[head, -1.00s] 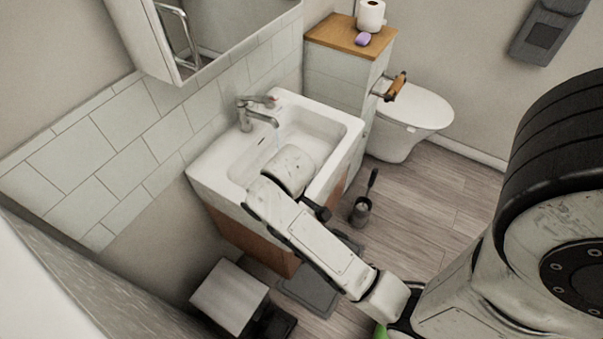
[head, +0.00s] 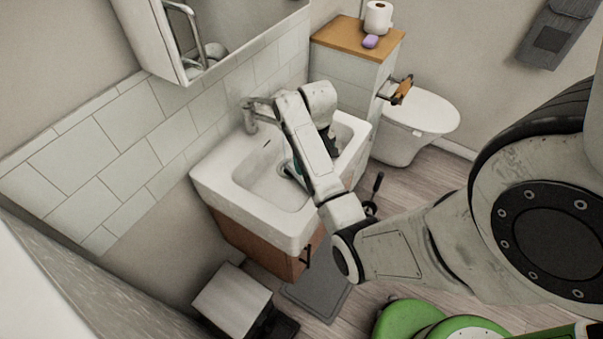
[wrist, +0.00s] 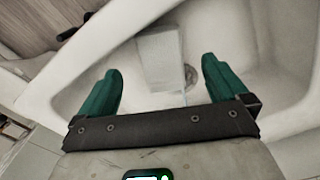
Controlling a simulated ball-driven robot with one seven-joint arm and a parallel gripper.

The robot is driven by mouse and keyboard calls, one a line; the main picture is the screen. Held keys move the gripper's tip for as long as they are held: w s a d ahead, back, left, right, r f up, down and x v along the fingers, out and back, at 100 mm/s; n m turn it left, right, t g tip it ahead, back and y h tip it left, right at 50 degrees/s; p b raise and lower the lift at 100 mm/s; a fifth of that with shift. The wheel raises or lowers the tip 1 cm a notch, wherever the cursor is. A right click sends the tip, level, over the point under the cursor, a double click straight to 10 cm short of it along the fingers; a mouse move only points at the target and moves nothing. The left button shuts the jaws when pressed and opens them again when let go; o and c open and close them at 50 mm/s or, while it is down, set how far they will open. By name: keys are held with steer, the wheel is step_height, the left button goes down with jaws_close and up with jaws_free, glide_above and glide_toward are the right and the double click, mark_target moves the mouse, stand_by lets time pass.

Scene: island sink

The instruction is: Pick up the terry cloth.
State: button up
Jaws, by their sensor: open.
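A pale, roughly rectangular piece that looks like the terry cloth (wrist: 160,50) lies in the white sink basin in the wrist view, beside the round drain (wrist: 190,76). In the head view my forearm covers much of the basin and hides the cloth.
The sink (head: 232,196) has raised rims around the basin. A metal faucet (head: 250,115) stands at its back edge, close to my arm. A mirror cabinet (head: 165,40) hangs above left. A wooden-topped unit (head: 340,34) and a toilet (head: 420,115) are to the right.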

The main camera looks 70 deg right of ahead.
step_height(320, 180, down, 5)
steer(key=shift+r, duration=0.2)
steer(key=shift+f+p, duration=0.35)
steer(key=shift+f, duration=2.4)
steer(key=c, duration=1)
steer(key=shift+o, duration=0.2)
steer(key=shift+r, duration=0.2)
